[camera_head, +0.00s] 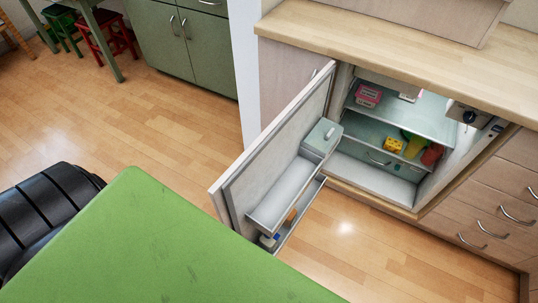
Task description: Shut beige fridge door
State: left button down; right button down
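The beige fridge door (270,140) stands wide open, swung out from the counter front into the room. Its inner side faces right and carries door shelves (283,195) with a pale lidded box (322,137) and small bottles. The open fridge (405,110) is built in under the wooden worktop. Inside are a pink box (368,95), yellow items (393,145) and a red item (432,154) on the shelves. The near lower part of the door is partly hidden by the green table. Neither of my grippers shows in the view.
A green tabletop (160,245) fills the near foreground, close to the door's outer edge. A black ribbed object (45,215) stands left of it. Drawers (490,215) flank the fridge on the right. Wooden floor (150,115) lies clear left of the door.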

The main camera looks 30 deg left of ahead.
aim_at(278, 173)
jog(key=j+z, duration=0.15)
jog(key=j, duration=0.3)
jog(key=j+z, duration=0.15)
jog(key=j, duration=0.3)
jog(key=k+j+z, duration=0.15)
jog(key=j, duration=0.3)
jog(key=j+z, duration=0.15)
jog(key=j, duration=0.25)
jog(key=k+j+z, duration=0.15)
jog(key=j, duration=0.3)
jog(key=k+j+z, duration=0.15)
jog(key=j, duration=0.25)
